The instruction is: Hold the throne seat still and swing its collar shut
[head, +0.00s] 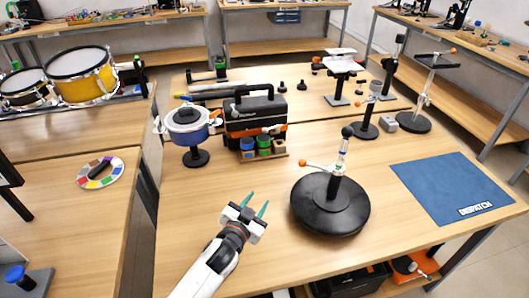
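The throne seat (318,217) looks like a wide round black disc lying on the table. A black and clear post with a round dark knob on top stands up from its middle. A collar (333,170) sits on the post, with a pale lever ending in an orange tip (303,163) pointing left. Whether the collar is fully open cannot be told from here. My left gripper (259,204) is left of the seat, apart from it, with its two teal fingers spread and nothing between them. My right gripper is not in view.
A blue mat marked DISPATCH (440,180) lies at right. Behind stand a black case (256,112), a small tray with coloured cups (264,153), a blue drum on a stand (187,126) and several other stands. The table in front of the seat is clear.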

